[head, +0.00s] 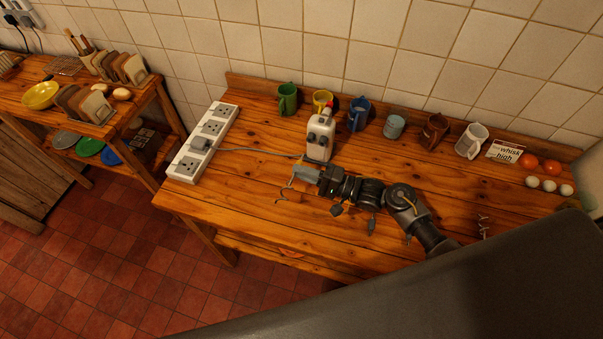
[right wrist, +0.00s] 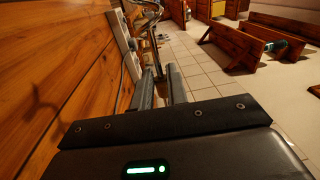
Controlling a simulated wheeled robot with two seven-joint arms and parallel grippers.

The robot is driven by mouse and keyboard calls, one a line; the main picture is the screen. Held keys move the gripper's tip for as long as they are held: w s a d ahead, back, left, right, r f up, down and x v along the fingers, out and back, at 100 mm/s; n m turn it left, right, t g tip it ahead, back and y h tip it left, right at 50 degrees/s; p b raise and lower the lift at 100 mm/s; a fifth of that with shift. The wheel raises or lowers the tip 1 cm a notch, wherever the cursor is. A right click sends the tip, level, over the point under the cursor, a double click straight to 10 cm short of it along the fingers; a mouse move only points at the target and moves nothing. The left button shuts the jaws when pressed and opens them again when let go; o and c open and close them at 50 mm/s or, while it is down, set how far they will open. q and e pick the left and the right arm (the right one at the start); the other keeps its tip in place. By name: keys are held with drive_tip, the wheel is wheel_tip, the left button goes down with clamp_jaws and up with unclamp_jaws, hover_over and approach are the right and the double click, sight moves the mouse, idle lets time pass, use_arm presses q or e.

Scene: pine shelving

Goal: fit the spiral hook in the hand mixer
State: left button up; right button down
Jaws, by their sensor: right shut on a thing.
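The white hand mixer (head: 320,140) stands upright on the pine table behind my right gripper (head: 296,174). It has a red spot at its top, and a grey cord runs from it to the left. My right gripper is shut on the spiral hook (head: 290,183), a thin metal piece at its fingertips, held just in front and to the left of the mixer. In the right wrist view the hook (right wrist: 153,42) reaches out beyond the two fingers (right wrist: 161,80). The hook and the mixer look apart. My left gripper is not in view.
A white power strip (head: 186,164) lies at the table's left end. Several mugs, such as a green one (head: 287,99), line the back. A "whisk high" card (head: 506,151), eggs and small twisted metal pieces (head: 484,226) are at right. The front left tabletop is clear.

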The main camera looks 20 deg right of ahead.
drive_tip(key=shift+w+d+f+b, duration=0.1)
drive_tip(key=shift+w+d+b, duration=0.2)
drive_tip(key=shift+w+d, duration=0.5)
drive_tip(key=shift+w+d+b, duration=0.25)
drive_tip(key=shift+w+d, duration=0.2)
drive_tip(key=shift+w, duration=0.55)
drive_tip(key=shift+p, duration=0.8)
idle(0.5)
drive_tip(key=shift+w+d+b, duration=0.3)
drive_tip(key=shift+w+d, duration=0.15)
drive_tip(key=shift+w, duration=0.2)
drive_tip(key=shift+w+d+b, duration=0.3)
drive_tip(key=shift+w+d, duration=0.15)
drive_tip(key=shift+w, duration=0.15)
idle(0.3)
drive_tip(key=c, duration=1.3)
unclamp_jaws()
